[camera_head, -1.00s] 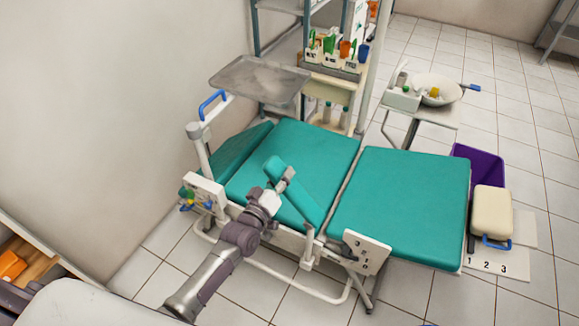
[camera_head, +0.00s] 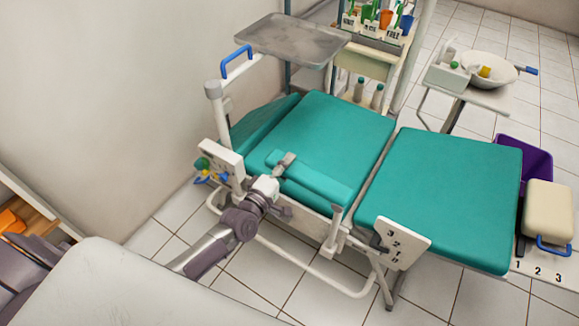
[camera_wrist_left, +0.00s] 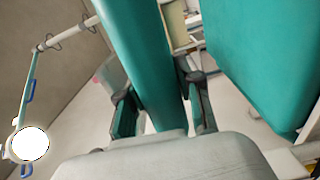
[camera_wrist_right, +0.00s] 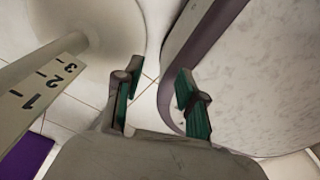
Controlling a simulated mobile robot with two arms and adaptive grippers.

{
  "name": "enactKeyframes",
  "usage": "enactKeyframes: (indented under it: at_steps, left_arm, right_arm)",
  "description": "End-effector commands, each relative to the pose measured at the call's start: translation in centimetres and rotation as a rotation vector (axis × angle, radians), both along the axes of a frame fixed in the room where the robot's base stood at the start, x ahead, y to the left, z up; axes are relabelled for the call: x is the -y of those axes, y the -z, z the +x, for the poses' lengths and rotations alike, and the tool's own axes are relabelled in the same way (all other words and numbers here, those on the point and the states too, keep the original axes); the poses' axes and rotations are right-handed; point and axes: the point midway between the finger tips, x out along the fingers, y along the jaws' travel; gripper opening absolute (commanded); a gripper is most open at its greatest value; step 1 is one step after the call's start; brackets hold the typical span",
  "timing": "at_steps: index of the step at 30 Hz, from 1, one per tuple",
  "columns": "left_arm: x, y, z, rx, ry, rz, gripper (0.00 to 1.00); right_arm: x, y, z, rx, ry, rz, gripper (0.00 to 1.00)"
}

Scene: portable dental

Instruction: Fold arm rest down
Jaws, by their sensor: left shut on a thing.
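The arm rest (camera_head: 320,184) is a narrow teal padded bar along the near side of the teal dental chair (camera_head: 335,130). It lies low and nearly level beside the seat, joined to a white post (camera_head: 333,220) at its right end. My left gripper (camera_head: 283,163) is shut on the arm rest near its left end. In the left wrist view the arm rest (camera_wrist_left: 140,45) runs between the fingers of that gripper (camera_wrist_left: 152,84). My right gripper (camera_wrist_right: 158,80) is open and empty in the right wrist view; it does not show in the head view.
A grey tray (camera_head: 292,40) stands over the chair's far left. A white numbered plate (camera_head: 402,242) is at the near side. A side table with a basin (camera_head: 480,67), a purple bin (camera_head: 527,155) and a cream case (camera_head: 547,208) are at the right. Tiled floor is open in front.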

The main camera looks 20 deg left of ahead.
Motion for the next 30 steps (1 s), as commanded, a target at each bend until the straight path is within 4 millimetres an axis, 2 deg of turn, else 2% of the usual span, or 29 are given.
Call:
enactKeyframes:
  at_steps: [1, 6, 20, 21, 25, 30]
  left_arm:
    - [-0.07, 0.66, -0.02, -0.004, 0.001, -0.013, 0.0]
    - [-0.1, 1.06, -0.01, -0.011, 0.001, -0.049, 0.0]
    - [-0.06, 1.32, -0.09, -0.02, 0.001, -0.067, 0.0]
    - [-0.05, 1.34, -0.09, -0.02, 0.001, -0.067, 0.38]
    - [-0.05, 1.31, -0.08, -0.019, 0.002, -0.065, 0.6]
    - [-0.07, 1.17, -0.03, -0.015, 0.001, -0.063, 0.6]
  right_arm:
    - [0.03, 0.66, -0.03, -0.001, 0.0, 0.0, 0.4]
    - [0.03, 1.13, -0.04, -0.001, 0.0, 0.0, 0.4]
    - [0.02, 1.2, -0.01, 0.0, 0.001, 0.0, 0.4]
    - [0.02, 1.2, -0.01, 0.0, 0.001, 0.0, 0.4]
    - [0.02, 1.19, 0.01, 0.0, 0.001, 0.0, 0.4]
    - [0.01, 1.19, 0.02, 0.001, 0.001, 0.0, 0.4]
